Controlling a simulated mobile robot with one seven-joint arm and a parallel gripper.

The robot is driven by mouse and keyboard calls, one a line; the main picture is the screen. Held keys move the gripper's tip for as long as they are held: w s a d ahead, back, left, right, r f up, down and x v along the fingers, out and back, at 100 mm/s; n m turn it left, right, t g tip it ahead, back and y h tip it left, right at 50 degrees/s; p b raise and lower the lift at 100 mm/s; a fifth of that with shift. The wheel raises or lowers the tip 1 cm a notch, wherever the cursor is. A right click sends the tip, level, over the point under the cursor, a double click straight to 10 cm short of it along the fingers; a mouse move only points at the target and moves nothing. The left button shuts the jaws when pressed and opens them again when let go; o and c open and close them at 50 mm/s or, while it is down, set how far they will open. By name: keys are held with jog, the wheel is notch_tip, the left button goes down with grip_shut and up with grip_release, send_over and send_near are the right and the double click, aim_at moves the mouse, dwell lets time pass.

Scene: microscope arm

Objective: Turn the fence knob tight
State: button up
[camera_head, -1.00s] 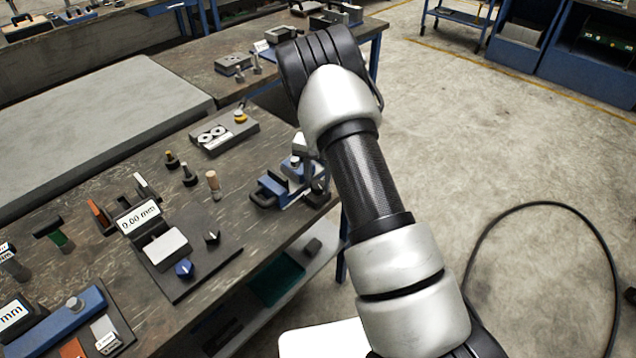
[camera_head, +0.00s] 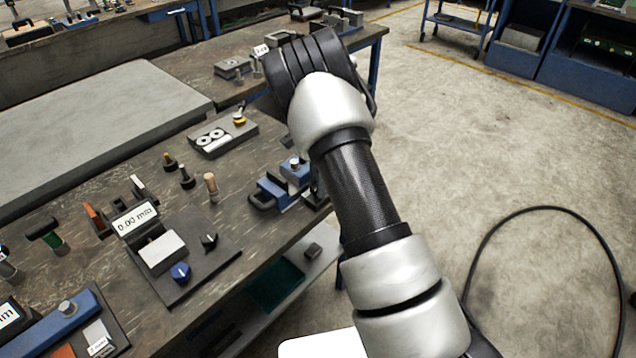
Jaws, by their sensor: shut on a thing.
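I cannot tell for sure which knob is the fence knob. A blue clamp-like device (camera_head: 268,191) with a silver round knob (camera_head: 295,162) on top sits at the bench's right edge, right beside my arm. A blue pointer knob (camera_head: 181,272) and a black pointer knob (camera_head: 209,241) are on a dark plate with a 0.00 mm display (camera_head: 134,218). A blue bar (camera_head: 40,325) at lower left carries another silver knob (camera_head: 67,307). My gripper is hidden behind my arm, so its jaws and anything in them do not show.
A grey block with two round dials (camera_head: 222,138) and several small upright handled tools, one wooden-handled (camera_head: 211,187), stand on the bench. A large grey slab (camera_head: 90,125) lies behind. Open floor and a black cable (camera_head: 480,260) are on the right.

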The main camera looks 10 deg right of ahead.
jog(key=m, duration=0.5)
jog(key=shift+m, duration=0.3)
dwell(0.4)
jog(key=o, duration=1.1)
jog(key=shift+c, duration=0.2)
notch_tip(320, 180, up, 18)
jog(key=shift+f, duration=0.25)
jog(key=shift+r, duration=0.1)
